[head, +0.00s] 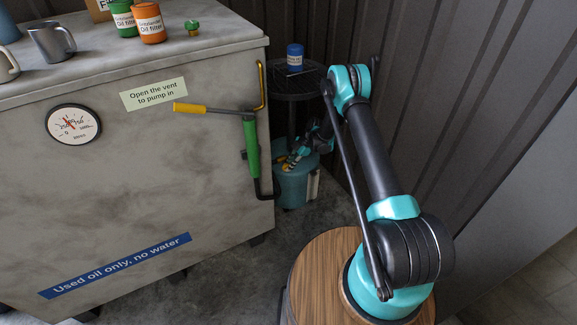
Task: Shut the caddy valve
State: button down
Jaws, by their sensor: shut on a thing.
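The caddy is a low teal drum (295,190) on the floor beyond the right end of the grey tank, with a post rising to a black tray (292,84). My gripper (293,160) is small in the head view, just above the top of the drum, at the end of my folded-down arm. It is shut on the caddy valve, a small yellow and red piece (283,161) at the drum's top left. The fingers partly cover the valve, and its exact turn is too small to tell.
A blue can (295,57) stands on the tray. Corrugated wall (470,90) lies behind and right.

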jog(key=shift+w+g+y, duration=0.1)
jog(key=shift+g+y, duration=0.3)
jog(key=shift+y, duration=0.1)
jog(key=shift+d+y, duration=0.1)
jog(key=shift+y, duration=0.2)
jog(key=shift+f, duration=0.1)
jog(key=c, duration=1.5)
grip_release()
jog(key=shift+o, duration=0.2)
jog(key=v, duration=1.2)
